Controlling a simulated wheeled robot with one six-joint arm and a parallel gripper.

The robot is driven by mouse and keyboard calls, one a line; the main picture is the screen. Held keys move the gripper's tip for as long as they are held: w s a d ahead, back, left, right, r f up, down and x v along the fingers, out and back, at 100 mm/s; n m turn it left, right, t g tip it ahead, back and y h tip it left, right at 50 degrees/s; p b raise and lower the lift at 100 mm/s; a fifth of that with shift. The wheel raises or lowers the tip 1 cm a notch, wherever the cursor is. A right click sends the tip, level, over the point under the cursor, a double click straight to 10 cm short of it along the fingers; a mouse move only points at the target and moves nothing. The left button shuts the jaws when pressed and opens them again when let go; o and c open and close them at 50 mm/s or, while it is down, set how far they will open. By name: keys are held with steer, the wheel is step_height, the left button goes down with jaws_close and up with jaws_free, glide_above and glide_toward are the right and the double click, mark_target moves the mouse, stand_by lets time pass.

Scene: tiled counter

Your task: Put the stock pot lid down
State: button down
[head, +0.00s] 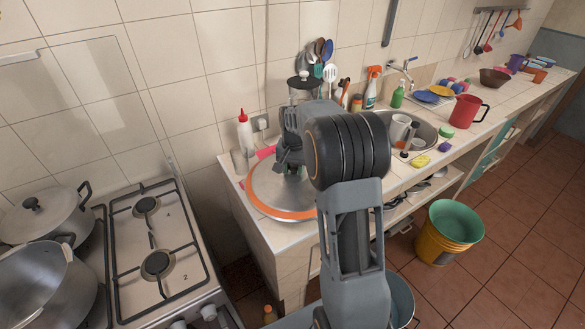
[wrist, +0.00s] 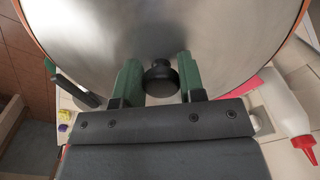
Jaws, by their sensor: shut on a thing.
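The stock pot lid (head: 268,188) is a wide silver disc with an orange rim, over the left end of the tiled counter. It lies roughly level; I cannot tell whether it touches the countertop. My gripper (head: 288,166) is above the lid, partly hidden by my own wrist in the head view. In the wrist view, the green fingers of my gripper (wrist: 159,77) are shut on the black knob (wrist: 160,80) of the lid (wrist: 160,30), one finger on each side.
A utensil holder (head: 302,88) is further back. The sink (head: 425,132) is to the right. An open pot (head: 45,287) and a lidded pot (head: 45,215) are by the hob (head: 160,230) at left.

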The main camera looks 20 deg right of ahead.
steer(key=shift+f, duration=0.1)
steer(key=shift+f+b, duration=0.4)
steer(key=shift+f, duration=0.1)
steer(key=c, duration=0.7)
jaws_free()
steer(key=shift+r, duration=0.1)
steer(key=shift+r+p, duration=0.65)
steer(key=shift+r, duration=0.1)
step_height(320, 180, up, 11)
steer(key=b, duration=0.2)
steer(key=s+a+r+n+t, duration=0.25)
steer(key=s+a, duration=0.35)
steer(key=s, duration=0.3)
steer(key=s+a+f+n, duration=0.1)
steer(key=s+f, duration=0.1)
steer(key=s, duration=0.2)
steer(key=s+a+f+n+t, duration=0.1)
steer(key=s+a+n, duration=0.1)
steer(key=s, duration=0.2)
steer(key=s+a+f+n+t, duration=0.1)
steer(key=s+f+n, duration=0.1)
steer(key=s, duration=0.2)
steer(key=shift+s+a+f, duration=0.3)
steer(key=shift+s, duration=0.1)
